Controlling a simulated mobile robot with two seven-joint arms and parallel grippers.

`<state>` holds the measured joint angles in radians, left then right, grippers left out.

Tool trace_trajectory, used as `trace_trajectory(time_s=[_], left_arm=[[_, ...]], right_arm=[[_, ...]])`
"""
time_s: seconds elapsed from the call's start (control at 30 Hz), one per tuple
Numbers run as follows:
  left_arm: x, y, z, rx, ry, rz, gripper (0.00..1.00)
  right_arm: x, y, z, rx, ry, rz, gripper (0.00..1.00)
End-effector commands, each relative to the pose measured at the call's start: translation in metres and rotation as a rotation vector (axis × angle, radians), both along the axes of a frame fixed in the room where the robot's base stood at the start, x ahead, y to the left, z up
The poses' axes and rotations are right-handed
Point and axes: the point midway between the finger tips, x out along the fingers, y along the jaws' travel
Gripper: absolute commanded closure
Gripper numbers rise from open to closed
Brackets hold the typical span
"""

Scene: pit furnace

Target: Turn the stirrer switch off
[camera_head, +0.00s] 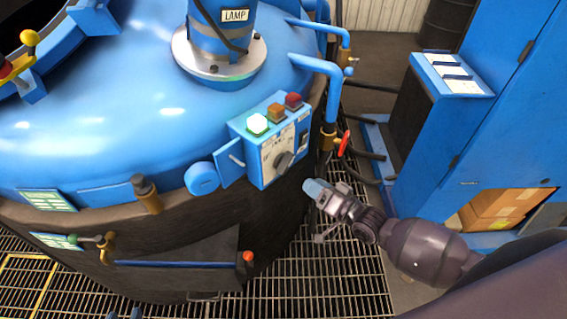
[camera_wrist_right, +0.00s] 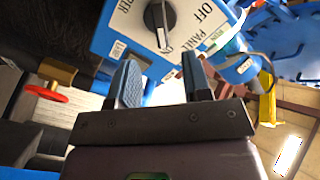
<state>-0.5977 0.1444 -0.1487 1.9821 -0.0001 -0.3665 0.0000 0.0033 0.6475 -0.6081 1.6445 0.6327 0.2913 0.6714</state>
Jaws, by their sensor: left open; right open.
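The stirrer switch is a black rotary knob (camera_head: 284,160) on the white face of a blue control box (camera_head: 240,128) at the furnace side. In the right wrist view the knob (camera_wrist_right: 159,16) is close up, with "OFF" to its right. Its white mark points down toward lettering that seems to read "ON". My right gripper (camera_head: 322,190) is below and right of the box, apart from it. In the wrist view its open, empty fingers (camera_wrist_right: 160,78) are below the knob. My left gripper is not in view.
A red-handled valve (camera_head: 343,143) on a blue pipe stands right of the box. A blue cabinet (camera_head: 445,150) stands further right. Grating floor (camera_head: 330,270) lies below.

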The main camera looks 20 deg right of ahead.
Motion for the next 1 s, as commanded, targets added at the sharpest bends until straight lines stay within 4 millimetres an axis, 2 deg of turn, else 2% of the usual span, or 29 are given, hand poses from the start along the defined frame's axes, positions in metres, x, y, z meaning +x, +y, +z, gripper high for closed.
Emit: trace_trajectory(time_s=[0.23, 0.7, 1.0], left_arm=[[0.002, -0.003, 0.004, -0.006, -0.008, -0.001, 0.57], [-0.003, -0.001, 0.003, -0.004, 0.001, 0.003, 0.57], [-0.002, -0.001, 0.003, -0.003, 0.001, 0.002, 0.57]], right_arm=[[0.012, 0.007, 0.002, 0.028, 0.007, 0.0, 0.55], [0.077, 0.045, 0.002, 0.025, 0.007, 0.001, 0.55], [0.093, 0.054, 0.001, 0.024, 0.008, 0.001, 0.55]])
